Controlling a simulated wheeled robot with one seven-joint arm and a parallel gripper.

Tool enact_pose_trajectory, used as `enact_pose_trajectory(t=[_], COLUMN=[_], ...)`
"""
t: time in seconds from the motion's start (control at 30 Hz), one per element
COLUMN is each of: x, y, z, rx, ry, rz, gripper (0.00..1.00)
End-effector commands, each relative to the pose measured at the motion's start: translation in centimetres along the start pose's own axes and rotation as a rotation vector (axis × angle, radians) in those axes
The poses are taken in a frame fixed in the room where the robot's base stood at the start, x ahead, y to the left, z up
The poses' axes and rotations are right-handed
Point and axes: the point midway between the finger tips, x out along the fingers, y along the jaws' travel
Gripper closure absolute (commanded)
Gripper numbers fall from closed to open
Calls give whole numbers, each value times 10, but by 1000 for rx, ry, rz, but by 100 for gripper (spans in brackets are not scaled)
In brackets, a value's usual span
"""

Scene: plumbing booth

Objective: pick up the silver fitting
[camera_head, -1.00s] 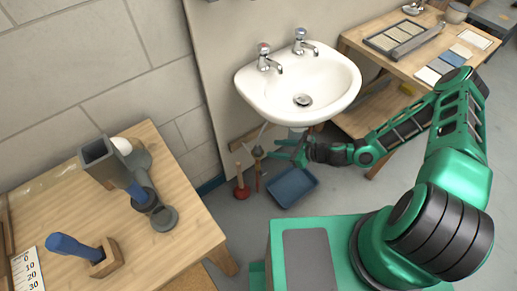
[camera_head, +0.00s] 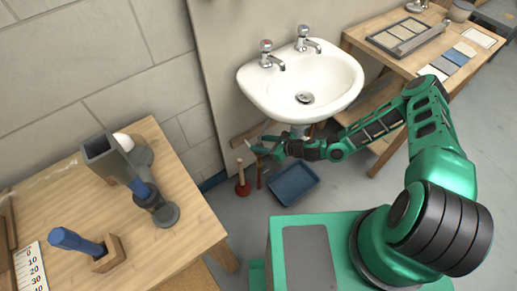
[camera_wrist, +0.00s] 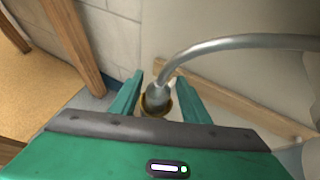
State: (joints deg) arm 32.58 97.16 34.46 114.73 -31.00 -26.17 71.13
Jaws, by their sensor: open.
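A silver fitting (camera_wrist: 156,97) with a brass-coloured ring around its lower part shows in the wrist view, in the middle between my fingers. A curved silver pipe (camera_wrist: 230,43) runs from the right down to it; I cannot tell whether they are joined. My gripper (camera_wrist: 161,82) is open, with one finger on each side of the fitting and no clear contact. In the head view my gripper (camera_head: 256,145) is below the front left of the white sink (camera_head: 340,82). It hides the fitting there.
A blue tray (camera_head: 294,184) and a red plunger (camera_head: 242,188) are on the floor below my gripper. A wooden workbench (camera_head: 195,215) with tools stands at left, and another table (camera_head: 385,68) at right. A wooden rail (camera_wrist: 240,100) runs along the wall behind the fitting.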

Motion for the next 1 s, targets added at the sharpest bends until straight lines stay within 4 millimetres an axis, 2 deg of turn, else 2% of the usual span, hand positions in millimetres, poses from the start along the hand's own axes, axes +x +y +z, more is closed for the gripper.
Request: enact_pose_trajectory(t=[0.1, 0.3, 0.33, 0.47, 0.5, 0.8, 1.0], x=[7, 7, 7, 7, 7, 6, 0], y=[0, 0, 0, 0, 0, 0, -1], z=[0, 0, 0, 0, 0, 2, 13], rx=[0, 0, 0, 0, 0, 0, -1], ry=[0, 0, 0, 0, 0, 0, -1], rz=[0, 0, 0, 0, 0, 0, 0], gripper=[58, 58, 60, 91, 96, 96, 96])
